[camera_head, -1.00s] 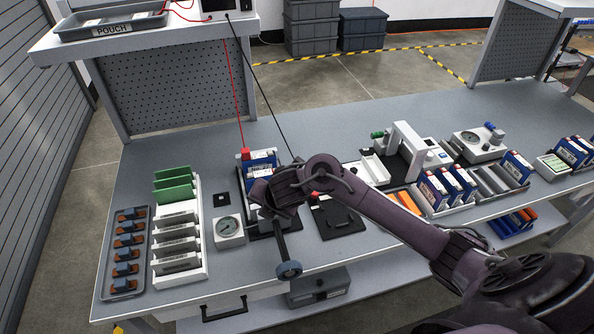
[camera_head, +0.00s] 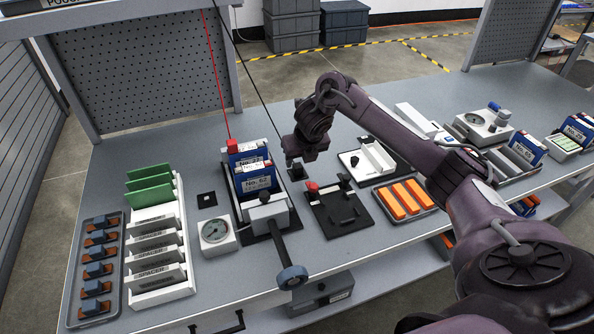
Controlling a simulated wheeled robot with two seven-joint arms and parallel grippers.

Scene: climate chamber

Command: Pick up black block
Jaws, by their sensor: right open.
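A small black block (camera_head: 296,174) sits on the grey workbench, at the lower end of a thin black cable. The fingers of my right gripper (camera_head: 303,157) are just above and behind it, pointing down. They look apart from the block, but part of its top is hard to see against the dark gripper. The gripper is open and holds nothing. My left gripper is not in view.
A red block (camera_head: 233,146) on a red cable rests by the blue No. 62 packs (camera_head: 254,177) in a clamp fixture (camera_head: 267,214). A black plate (camera_head: 338,214) lies in front. Orange bars (camera_head: 405,199) and a white device (camera_head: 366,161) stand to the right.

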